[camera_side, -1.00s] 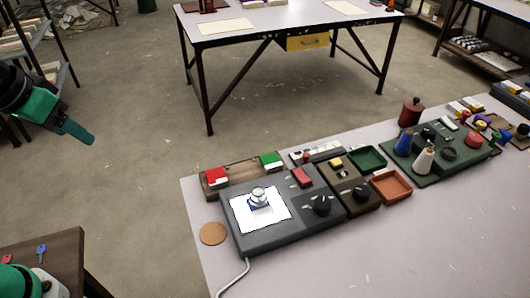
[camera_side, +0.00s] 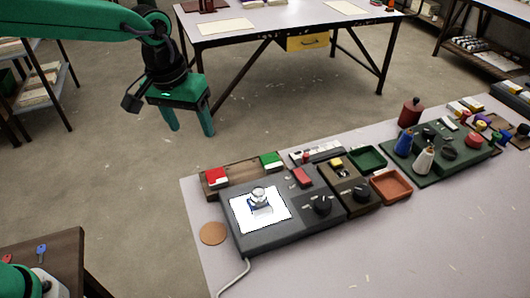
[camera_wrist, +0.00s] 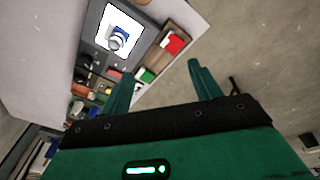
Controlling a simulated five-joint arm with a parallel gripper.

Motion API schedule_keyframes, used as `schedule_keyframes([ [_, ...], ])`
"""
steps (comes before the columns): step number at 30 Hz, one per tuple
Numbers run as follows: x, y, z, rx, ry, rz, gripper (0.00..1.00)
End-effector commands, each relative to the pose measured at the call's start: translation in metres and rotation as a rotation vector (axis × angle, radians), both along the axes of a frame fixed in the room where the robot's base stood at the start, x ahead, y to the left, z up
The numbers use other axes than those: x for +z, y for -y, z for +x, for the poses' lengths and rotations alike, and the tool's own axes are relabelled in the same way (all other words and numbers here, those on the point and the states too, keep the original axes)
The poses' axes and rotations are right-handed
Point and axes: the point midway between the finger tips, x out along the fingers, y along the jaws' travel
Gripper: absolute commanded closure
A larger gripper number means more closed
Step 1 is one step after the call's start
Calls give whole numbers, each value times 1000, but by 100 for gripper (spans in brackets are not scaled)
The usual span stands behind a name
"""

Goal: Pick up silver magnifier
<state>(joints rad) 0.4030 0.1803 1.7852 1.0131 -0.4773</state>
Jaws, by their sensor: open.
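The silver magnifier (camera_side: 259,195) is a small round silver piece standing on the white lit panel (camera_side: 275,222) of a dark grey device, with something blue at its base. It also shows in the wrist view (camera_wrist: 115,42), near the top. My gripper (camera_side: 190,133) hangs with its green fingers pointing down, up and to the left of the device and clear of the table. In the wrist view my gripper's two fingers (camera_wrist: 158,78) are spread apart with nothing between them.
A tray with a red box (camera_side: 216,178) and a green box (camera_side: 271,161) lies behind the device. Several containers and tools crowd the far right. The table's front is mostly clear.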

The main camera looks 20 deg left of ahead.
Motion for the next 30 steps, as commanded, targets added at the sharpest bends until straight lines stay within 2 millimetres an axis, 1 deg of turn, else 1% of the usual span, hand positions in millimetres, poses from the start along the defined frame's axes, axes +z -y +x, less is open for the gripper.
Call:
schedule_keyframes([
  [1, -8, 12, 5, -1, -16, 4, 37],
  [6, -34, 47, 19, 8, -59, 15, 37],
  [12, -70, 88, 29, 20, -108, 36, 37],
  [16, -91, 110, 32, 28, -130, 48, 37],
  [21, -108, 127, 32, 35, -147, 58, 37],
  [24, -111, 131, 32, 36, -151, 61, 37],
  [30, -113, 131, 32, 37, -152, 62, 37],
])
